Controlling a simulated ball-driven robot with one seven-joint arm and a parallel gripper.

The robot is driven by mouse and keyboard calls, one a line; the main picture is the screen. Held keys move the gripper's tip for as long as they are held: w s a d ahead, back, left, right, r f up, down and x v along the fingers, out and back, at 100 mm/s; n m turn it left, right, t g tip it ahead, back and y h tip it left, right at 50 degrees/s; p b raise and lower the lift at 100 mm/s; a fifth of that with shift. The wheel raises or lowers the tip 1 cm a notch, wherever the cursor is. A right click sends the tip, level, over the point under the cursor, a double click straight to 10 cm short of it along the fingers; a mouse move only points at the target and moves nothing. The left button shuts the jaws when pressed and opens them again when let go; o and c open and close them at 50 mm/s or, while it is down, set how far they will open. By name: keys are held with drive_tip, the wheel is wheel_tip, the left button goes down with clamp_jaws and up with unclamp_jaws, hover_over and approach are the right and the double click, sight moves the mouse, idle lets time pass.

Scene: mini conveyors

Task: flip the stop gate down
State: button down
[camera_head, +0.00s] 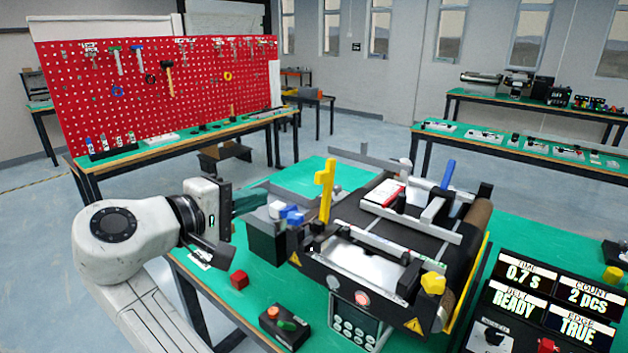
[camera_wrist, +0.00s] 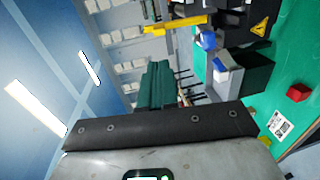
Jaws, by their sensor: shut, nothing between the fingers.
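The mini conveyor (camera_head: 385,268) stands on the green table. A yellow upright flag-shaped lever (camera_head: 327,190), which looks like the stop gate, stands up at its near left end. It also shows as a yellow bar in the wrist view (camera_wrist: 175,24). My gripper (camera_head: 260,197) is shut and empty, its dark green fingers left of the yellow lever and apart from it. The fingers show in the middle of the wrist view (camera_wrist: 158,72).
A dark box (camera_head: 266,243) stands below my fingers. A red cube (camera_head: 239,280) and a button box (camera_head: 285,327) are in front. A blue lever (camera_head: 447,175) and a yellow knob (camera_head: 432,283) are on the conveyor. Display panels (camera_head: 520,273) stand right. Green table behind is clear.

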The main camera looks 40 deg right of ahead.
drive_tip(key=shift+d, duration=0.15)
drive_tip(key=p, duration=0.3)
approach(316, 180)
drive_tip(key=x, duration=0.5)
drive_tip(key=shift+s+r, duration=0.1)
drive_tip(key=shift+p+x, duration=0.3)
drive_tip(key=shift+x, duration=0.7)
